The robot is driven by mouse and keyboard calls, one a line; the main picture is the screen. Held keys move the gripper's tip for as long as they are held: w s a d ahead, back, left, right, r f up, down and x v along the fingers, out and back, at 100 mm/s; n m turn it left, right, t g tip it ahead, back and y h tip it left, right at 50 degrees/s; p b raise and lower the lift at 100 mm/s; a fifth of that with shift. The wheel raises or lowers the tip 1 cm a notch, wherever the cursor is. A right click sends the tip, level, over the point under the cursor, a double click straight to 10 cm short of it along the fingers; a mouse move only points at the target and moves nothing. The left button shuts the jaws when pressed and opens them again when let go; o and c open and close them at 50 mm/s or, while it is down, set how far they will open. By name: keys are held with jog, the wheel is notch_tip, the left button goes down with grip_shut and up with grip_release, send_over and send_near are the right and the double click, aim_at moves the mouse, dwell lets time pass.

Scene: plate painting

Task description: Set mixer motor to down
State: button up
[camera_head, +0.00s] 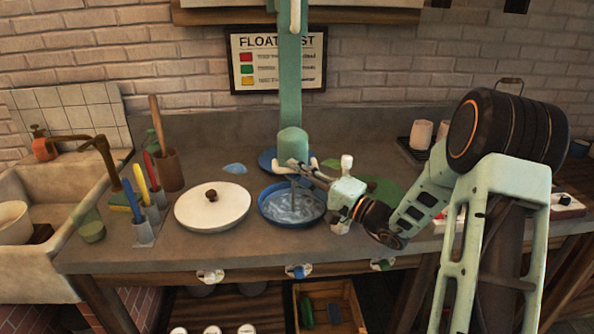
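The mixer has a pale green column (290,70) that comes down from the top of the picture. It ends in a rounded motor head (292,142) over the counter. Below it a blue bowl (265,212) holds a grey-blue, streaked content. A thin shaft seems to reach from the head into the bowl. My gripper (303,172) comes in from the right, just below the motor head and above the bowl's far rim. Its fingers overlap the mixer's lower parts. I cannot tell whether they touch it, or whether they are open or shut.
A white lid (212,206) with a brown knob lies left of the bowl. Brushes in grey cups (143,232), a brown utensil pot (170,172) and a sink (35,245) are further left. White cups (421,134) stand at back right. Knobs (298,271) line the counter front.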

jog(key=shift+o, duration=1.1)
jog(key=shift+f, duration=0.1)
jog(key=v, duration=1.2)
